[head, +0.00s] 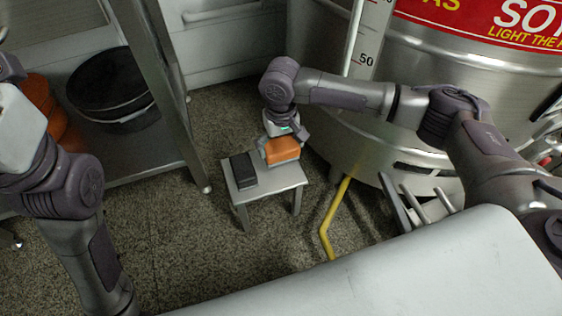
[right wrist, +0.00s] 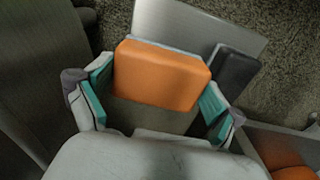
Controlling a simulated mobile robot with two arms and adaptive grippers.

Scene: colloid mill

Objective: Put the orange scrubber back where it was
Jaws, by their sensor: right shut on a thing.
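The orange scrubber (head: 283,150) is a block with a pale grey underside, at the far right part of a small metal stool (head: 272,183). My right gripper (head: 279,148) reaches down over the stool from behind and is shut on the scrubber. In the right wrist view, the scrubber (right wrist: 160,76) sits between the teal-padded fingers (right wrist: 155,100). I cannot tell whether its underside touches the stool top. A dark block (head: 243,171) lies on the stool to the left of it. Of my left gripper, only a white body part shows at the left edge; its fingers are not clear.
A metal shelf with a black round tub (head: 112,90) and orange items (head: 62,128) stands at left. A large steel tank (head: 440,75) stands behind at right. A bent yellow pipe (head: 326,235) is right of the stool. Speckled floor in front of the stool is clear.

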